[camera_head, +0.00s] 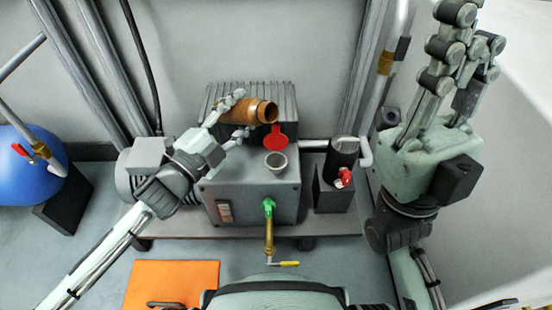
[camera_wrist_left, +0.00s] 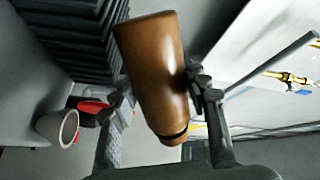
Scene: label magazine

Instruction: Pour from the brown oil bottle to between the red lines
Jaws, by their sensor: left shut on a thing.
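The brown oil bottle (camera_head: 255,110) is held by my left gripper (camera_head: 235,113) above the grey machine tank. It lies nearly on its side in the head view, its neck end pointing right, above and left of the filler opening (camera_head: 276,160). In the left wrist view the bottle (camera_wrist_left: 155,75) sits between both fingers of the left gripper (camera_wrist_left: 160,100). The pale filler cup (camera_wrist_left: 58,127) shows at lower left there. The red filler cap (camera_head: 275,137) stands open behind the opening. No stream of oil shows. The sight gauge (camera_head: 224,211) is on the tank front; its level is too small to read. My right gripper (camera_head: 468,50) is raised at right.
An orange mat (camera_head: 170,282) lies on the floor; a blue vessel (camera_head: 28,165) is at far left.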

